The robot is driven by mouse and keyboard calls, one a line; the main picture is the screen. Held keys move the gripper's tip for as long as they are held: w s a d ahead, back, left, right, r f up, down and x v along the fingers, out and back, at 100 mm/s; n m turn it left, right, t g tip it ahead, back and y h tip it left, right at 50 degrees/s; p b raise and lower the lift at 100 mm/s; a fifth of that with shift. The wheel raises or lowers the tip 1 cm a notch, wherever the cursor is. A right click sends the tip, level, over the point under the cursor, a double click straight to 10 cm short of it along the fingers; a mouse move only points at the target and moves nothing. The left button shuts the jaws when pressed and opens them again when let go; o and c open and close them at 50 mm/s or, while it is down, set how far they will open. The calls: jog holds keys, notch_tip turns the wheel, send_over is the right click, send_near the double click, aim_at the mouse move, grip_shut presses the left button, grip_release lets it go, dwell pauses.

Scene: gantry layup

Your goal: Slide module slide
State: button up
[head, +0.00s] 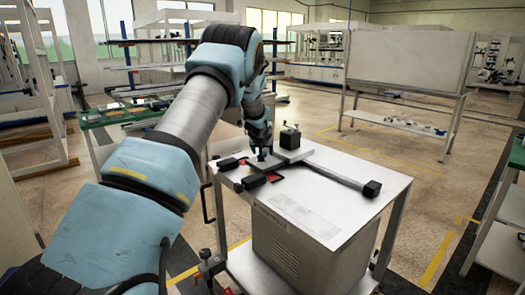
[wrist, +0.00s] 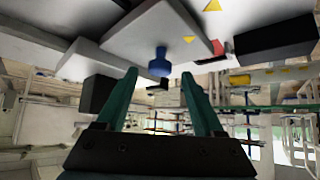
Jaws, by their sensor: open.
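The slide module (head: 330,175) lies on the white cart top. It has a pale rail with a black end block (head: 372,188) and a flat grey carriage plate (head: 287,156). In the wrist view the pale plate (wrist: 140,35) fills the upper middle, and a blue knob (wrist: 159,63) stands out from it. My gripper (head: 262,152) is over the module's left part in the head view. In the wrist view its two green fingers (wrist: 158,77) are apart, with the knob just beyond and between their tips. I cannot tell whether they touch it.
A black block with a small knob (head: 290,138) stands behind the plate. Black blocks and a red patch (head: 273,178) sit near the cart's (head: 315,212) left side. A green-topped bench (head: 125,115) stands behind left, a white board (head: 407,58) behind right.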

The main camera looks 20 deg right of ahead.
jog(key=shift+w+d+f, duration=0.2)
jog(key=shift+w+f, duration=0.25)
jog(key=shift+f, duration=0.05)
grip_shut()
dwell(0.3)
dwell(0.9)
